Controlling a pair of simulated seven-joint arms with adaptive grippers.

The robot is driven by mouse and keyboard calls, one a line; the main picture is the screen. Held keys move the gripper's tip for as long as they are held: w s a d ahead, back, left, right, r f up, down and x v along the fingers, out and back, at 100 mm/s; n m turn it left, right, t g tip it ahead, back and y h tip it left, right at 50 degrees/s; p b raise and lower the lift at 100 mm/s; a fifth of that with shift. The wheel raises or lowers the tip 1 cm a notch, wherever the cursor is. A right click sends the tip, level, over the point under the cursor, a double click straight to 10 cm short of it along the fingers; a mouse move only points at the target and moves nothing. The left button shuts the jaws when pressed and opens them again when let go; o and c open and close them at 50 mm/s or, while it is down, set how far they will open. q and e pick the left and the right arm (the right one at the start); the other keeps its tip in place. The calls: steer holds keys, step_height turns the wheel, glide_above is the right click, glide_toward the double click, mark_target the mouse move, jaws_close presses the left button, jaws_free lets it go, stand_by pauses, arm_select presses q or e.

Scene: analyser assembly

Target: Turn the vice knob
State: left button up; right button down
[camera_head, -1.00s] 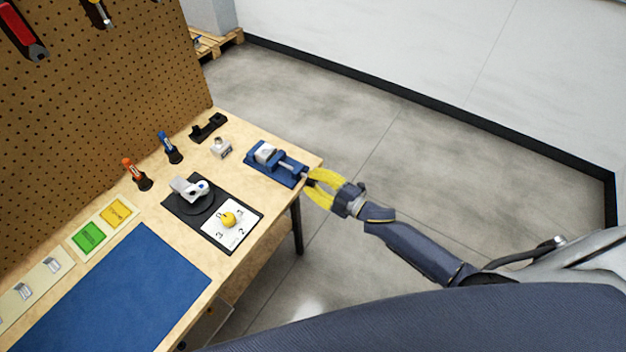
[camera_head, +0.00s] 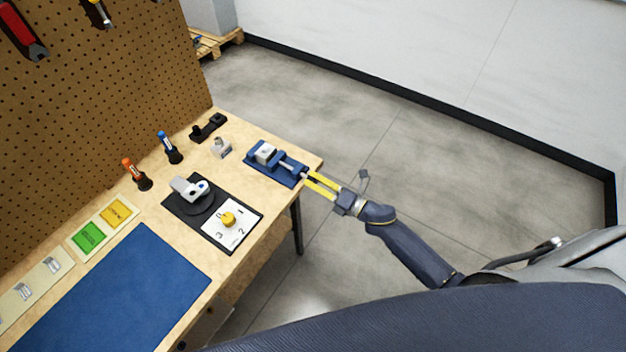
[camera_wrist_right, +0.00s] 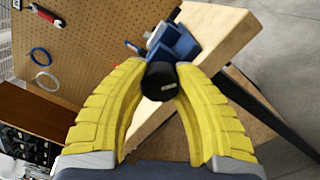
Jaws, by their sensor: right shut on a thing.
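The blue vice (camera_head: 276,166) sits at the right end of the wooden table, with a grey-white block (camera_head: 265,154) at its jaws. Its black knob (camera_wrist_right: 161,82) sticks out past the table edge. My right gripper (camera_head: 308,180) is at the knob end of the vice. In the right wrist view its yellow fingers (camera_wrist_right: 158,95) are on both sides of the knob, shut on it. In the head view the fingers hide most of the knob. My left gripper is not in view.
Orange (camera_head: 135,173) and blue (camera_head: 169,147) screwdrivers stand near the pegboard (camera_head: 100,90). A blue mat (camera_head: 120,290) covers the near table. Open floor lies to the right.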

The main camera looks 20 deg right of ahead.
steer(key=n, duration=1.1)
steer(key=shift+f+g+y, duration=0.1)
steer(key=shift+g+y, duration=0.2)
steer(key=shift+g, duration=0.1)
steer(key=shift+n, duration=0.3)
steer(key=c, duration=0.9)
jaws_free()
steer(key=shift+s+d, duration=0.1)
steer(key=v, duration=1.1)
steer(key=shift+s+d, duration=0.2)
steer(key=shift+s, duration=0.15)
